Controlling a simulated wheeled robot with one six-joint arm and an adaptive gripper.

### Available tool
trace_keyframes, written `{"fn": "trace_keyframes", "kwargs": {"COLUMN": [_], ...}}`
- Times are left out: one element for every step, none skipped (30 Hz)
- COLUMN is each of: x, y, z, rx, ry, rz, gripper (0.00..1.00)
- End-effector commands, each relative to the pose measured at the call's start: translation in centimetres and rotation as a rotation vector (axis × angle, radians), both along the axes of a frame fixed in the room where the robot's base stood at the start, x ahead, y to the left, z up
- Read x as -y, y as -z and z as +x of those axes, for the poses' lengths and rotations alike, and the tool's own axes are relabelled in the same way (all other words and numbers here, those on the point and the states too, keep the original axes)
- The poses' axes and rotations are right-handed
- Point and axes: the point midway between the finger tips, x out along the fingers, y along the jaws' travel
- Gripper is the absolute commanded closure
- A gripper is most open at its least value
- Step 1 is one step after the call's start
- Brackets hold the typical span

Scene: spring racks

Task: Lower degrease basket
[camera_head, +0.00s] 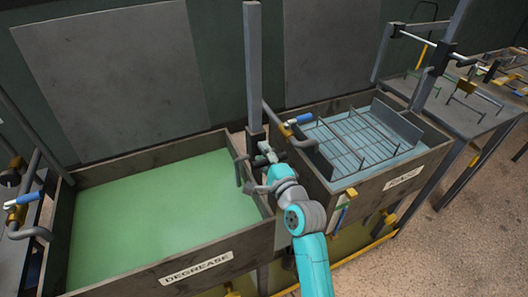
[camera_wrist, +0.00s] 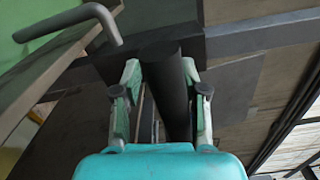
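The degrease tank (camera_head: 198,272) stands at the left in the head view, labelled DEGREASE and filled with flat green liquid (camera_head: 150,205). I see no basket in or above that liquid. My gripper (camera_head: 264,152) is at the tank's right rim, beside the foot of a grey upright post (camera_head: 253,65). In the wrist view, my gripper's two fingers (camera_wrist: 160,68) stand apart, one on each side of a dark round bar (camera_wrist: 172,85). I cannot tell whether they press on it. A grey bent tube (camera_wrist: 75,20) lies at the upper left there.
The rinse tank (camera_head: 350,195) stands close at the right, with a wire basket (camera_head: 352,140) in its pale blue liquid. Blue-gripped handles (camera_head: 298,120) stick out by its left rim and at the far left (camera_head: 27,199). A metal table (camera_head: 470,110) stands farther right.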

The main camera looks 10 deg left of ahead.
Motion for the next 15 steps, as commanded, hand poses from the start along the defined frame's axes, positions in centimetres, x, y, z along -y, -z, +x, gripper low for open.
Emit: {"fn": "trace_keyframes", "kwargs": {"x": [0.0, 0.0, 0.0, 0.0, 0.0, 0.0, 0.0, 0.0, 0.1, 0.2, 0.3, 0.5, 0.6, 0.9, 1.2], "y": [-0.1, -0.2, -0.2, -0.3, -0.3, -0.4, -0.4, -0.4, -0.5, -0.5, -0.5, -0.5, -0.5, -0.5, -0.5], "z": [0.0, 0.0, 0.1, 0.1, 0.1, 0.1, 0.1, 0.0, 0.0, -0.1, -0.2, -0.5, -0.8, -1.1, -1.5], "rx": [0.001, 0.002, 0.004, 0.005, 0.005, 0.006, 0.007, 0.007, 0.008, 0.009, 0.009, 0.01, 0.01, 0.009, 0.009], "ry": [0.001, 0.001, 0.001, 0.001, 0.001, 0.001, 0.002, 0.002, 0.002, 0.002, 0.002, 0.002, 0.002, 0.002, 0.003], "rz": [0.001, 0.002, 0.003, 0.002, 0.002, 0.003, 0.004, 0.004, 0.004, 0.005, 0.005, 0.005, 0.005, 0.005, 0.005], "gripper": [0.59, 0.59, 0.59, 0.59, 0.59, 0.59, 0.59, 0.59, 0.59, 0.59, 0.59, 0.59, 0.59, 0.59, 0.59]}}
